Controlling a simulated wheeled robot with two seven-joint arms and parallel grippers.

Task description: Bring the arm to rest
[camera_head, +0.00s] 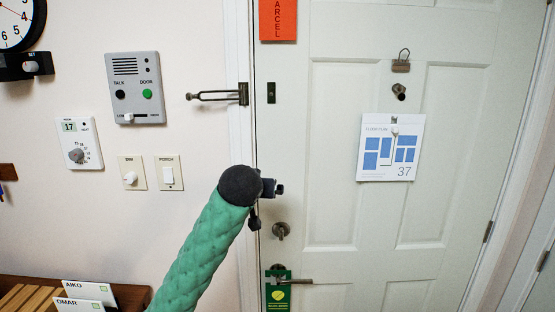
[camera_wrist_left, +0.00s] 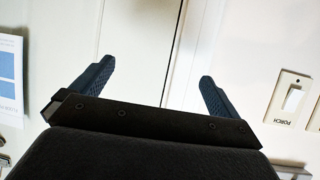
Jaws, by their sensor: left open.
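My left arm (camera_head: 197,252), in a green quilted sleeve, reaches up from the bottom of the head view. My left gripper (camera_head: 270,188) is in front of the door's left edge, above the door knob, and its dark wrist hides part of the frame. In the left wrist view my left gripper (camera_wrist_left: 155,80) is open, with two dark blue fingers wide apart and nothing between them. I cannot tell how far the fingers are from the door. My right gripper is in neither view.
Left are an intercom (camera_head: 135,88), thermostat (camera_head: 79,143), dimmer (camera_head: 132,173) and porch switch (camera_head: 169,173).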

